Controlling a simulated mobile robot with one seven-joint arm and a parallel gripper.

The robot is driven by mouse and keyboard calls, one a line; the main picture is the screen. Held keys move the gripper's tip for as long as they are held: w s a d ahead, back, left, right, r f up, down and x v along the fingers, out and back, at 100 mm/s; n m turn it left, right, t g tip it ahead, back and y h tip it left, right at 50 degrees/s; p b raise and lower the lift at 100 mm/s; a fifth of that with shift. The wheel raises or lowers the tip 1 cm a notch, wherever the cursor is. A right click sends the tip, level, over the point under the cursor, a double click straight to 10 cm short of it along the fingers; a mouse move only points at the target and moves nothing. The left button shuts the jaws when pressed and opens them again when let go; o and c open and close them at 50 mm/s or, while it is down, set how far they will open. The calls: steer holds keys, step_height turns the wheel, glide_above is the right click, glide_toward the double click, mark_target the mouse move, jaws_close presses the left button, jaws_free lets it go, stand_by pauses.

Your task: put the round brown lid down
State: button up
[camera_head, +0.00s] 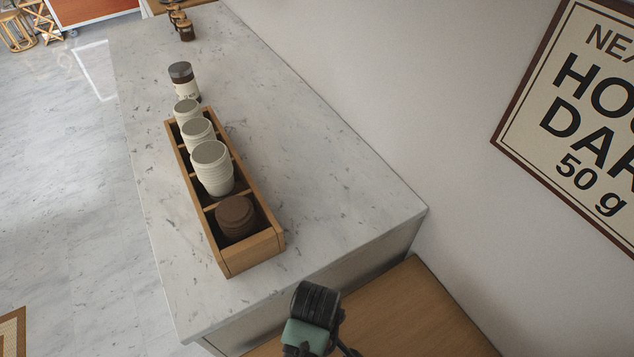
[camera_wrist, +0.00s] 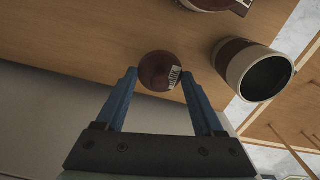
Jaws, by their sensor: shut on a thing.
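The round brown lid (camera_wrist: 158,72) is between the blue fingertips of my gripper (camera_wrist: 160,76) in the wrist view. A pale lettered mark shows at its right side. My gripper is shut on it, with one finger at each side. A wooden surface lies behind the lid in that view; I cannot tell whether the lid touches it. I cannot make out the held lid or the fingertips in the head view.
In the head view, a wooden caddy (camera_head: 262,246) on the marble counter (camera_head: 300,165) holds stacked pale cups (camera_head: 212,170) and brown lids (camera_head: 236,215). A brown-topped jar (camera_head: 182,80) stands beyond it. A brown-and-white cup (camera_wrist: 232,62) is right of my gripper in the wrist view.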

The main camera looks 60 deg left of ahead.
steer(key=shift+f, duration=1.75)
steer(key=shift+f, duration=0.1)
steer(key=o, duration=1.3)
steer(key=shift+o, duration=0.2)
